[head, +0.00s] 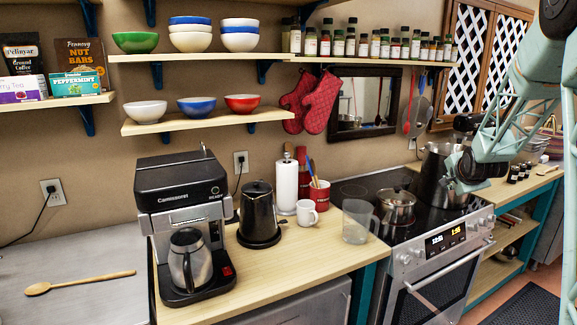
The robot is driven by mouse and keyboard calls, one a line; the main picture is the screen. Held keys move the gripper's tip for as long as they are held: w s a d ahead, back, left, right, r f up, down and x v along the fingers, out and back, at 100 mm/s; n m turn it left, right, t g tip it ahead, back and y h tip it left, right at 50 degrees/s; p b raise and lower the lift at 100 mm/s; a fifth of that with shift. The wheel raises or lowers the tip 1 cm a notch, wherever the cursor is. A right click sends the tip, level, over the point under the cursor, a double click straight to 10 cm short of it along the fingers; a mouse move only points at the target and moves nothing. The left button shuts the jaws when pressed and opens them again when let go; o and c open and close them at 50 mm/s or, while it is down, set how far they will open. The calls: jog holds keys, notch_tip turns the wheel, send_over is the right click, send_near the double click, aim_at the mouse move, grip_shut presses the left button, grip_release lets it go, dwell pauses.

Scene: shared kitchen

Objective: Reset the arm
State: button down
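My arm (502,137) comes in from the upper right and is folded over the right part of the stove. Its lower end reaches down by the tall steel pot (434,170) and covers part of it. A dark part shows above that pot, but I cannot make out fingertips, so I cannot tell whether my gripper is open or shut. I see nothing clearly held.
The stove (440,258) also bears a lidded pot (397,207). Left of it stand a clear pitcher (357,221), white mug (307,212), black kettle (258,215) and coffee machine (184,215). A wooden spoon (80,282) lies on the mostly clear left counter. Shelves (200,122) hang above.

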jog(key=s+a+r+n+g+y, duration=0.15)
jog(key=s+a+r+n, duration=0.35)
jog(key=s+a, duration=0.75)
jog(key=s+a+r+n+g, duration=0.25)
jog(key=s+a+r, duration=0.65)
jog(key=s, duration=0.6)
jog(key=s+a+f+n+g, duration=0.1)
jog(key=s+a+n, duration=0.2)
jog(key=s, duration=1)
jog(key=s+a+f+n+g+y, duration=0.1)
jog(key=s+a, duration=0.6)
jog(key=s, duration=0.7)
jog(key=s+a+f+n+g+y, duration=0.1)
jog(key=s+a+n, duration=0.4)
jog(key=s, duration=0.8)
jog(key=shift+s+a+f+n, duration=0.3)
jog(key=shift+a+f, duration=0.2)
jog(key=shift+f, duration=0.25)
jog(key=shift+w+d, duration=0.15)
